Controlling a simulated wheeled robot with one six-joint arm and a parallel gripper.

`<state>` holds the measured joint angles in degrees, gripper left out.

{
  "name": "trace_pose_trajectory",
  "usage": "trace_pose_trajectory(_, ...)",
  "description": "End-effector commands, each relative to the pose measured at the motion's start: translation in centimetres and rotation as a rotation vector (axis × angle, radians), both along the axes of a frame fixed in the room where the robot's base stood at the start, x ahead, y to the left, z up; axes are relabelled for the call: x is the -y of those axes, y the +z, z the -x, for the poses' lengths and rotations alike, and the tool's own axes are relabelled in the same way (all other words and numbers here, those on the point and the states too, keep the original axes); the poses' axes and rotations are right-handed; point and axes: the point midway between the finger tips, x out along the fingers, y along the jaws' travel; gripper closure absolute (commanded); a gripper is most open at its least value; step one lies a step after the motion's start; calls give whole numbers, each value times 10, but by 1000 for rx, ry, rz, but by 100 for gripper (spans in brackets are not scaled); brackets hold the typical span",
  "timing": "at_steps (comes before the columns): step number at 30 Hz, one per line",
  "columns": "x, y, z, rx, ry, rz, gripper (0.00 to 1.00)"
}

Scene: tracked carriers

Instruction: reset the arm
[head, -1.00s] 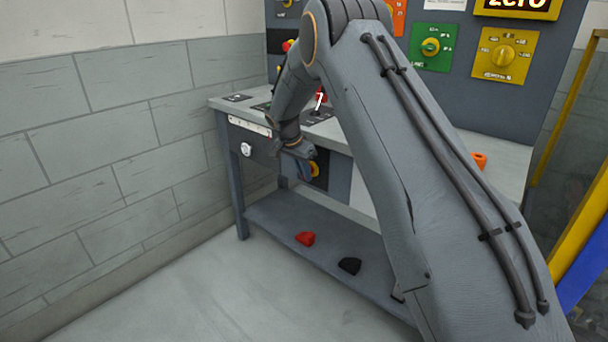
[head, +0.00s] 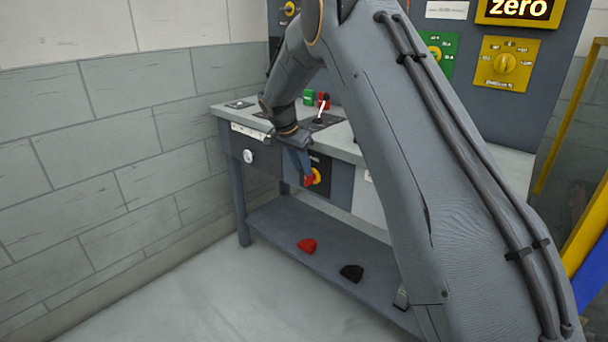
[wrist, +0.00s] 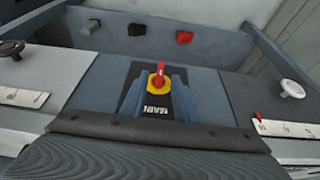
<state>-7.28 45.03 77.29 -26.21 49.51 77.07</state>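My gripper (wrist: 157,92) is open in the wrist view, its two blue-grey fingers apart. Between and just beyond the fingertips is a red handle (wrist: 157,77) on a yellow round base (wrist: 158,86), mounted on a dark panel with a label. I cannot tell whether the fingers touch it. In the head view my gripper (head: 301,166) hangs at the bench front, beside the red handle (head: 309,180) and yellow base (head: 317,175). My arm hides part of the bench. No thing is held between the fingers.
The grey bench (head: 224,109) has a lever (head: 321,109) on top and a white knob (head: 248,156) on its front. A red block (head: 307,246) and a black block (head: 351,272) lie on the lower shelf. A wall panel carries a yellow dial (head: 504,63) and a "zero" display (head: 519,9).

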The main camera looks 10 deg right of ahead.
Motion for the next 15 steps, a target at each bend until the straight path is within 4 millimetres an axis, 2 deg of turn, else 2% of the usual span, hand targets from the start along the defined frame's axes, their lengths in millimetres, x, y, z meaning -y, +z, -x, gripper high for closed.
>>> trace_pose_trajectory(3, -2, 6, 1, 1, 0, -1, 72)
trace_pose_trajectory(12, -2, 7, 2, -1, 1, -1, 72)
trace_pose_trajectory(15, -1, 12, 12, -15, 20, -3, 72)
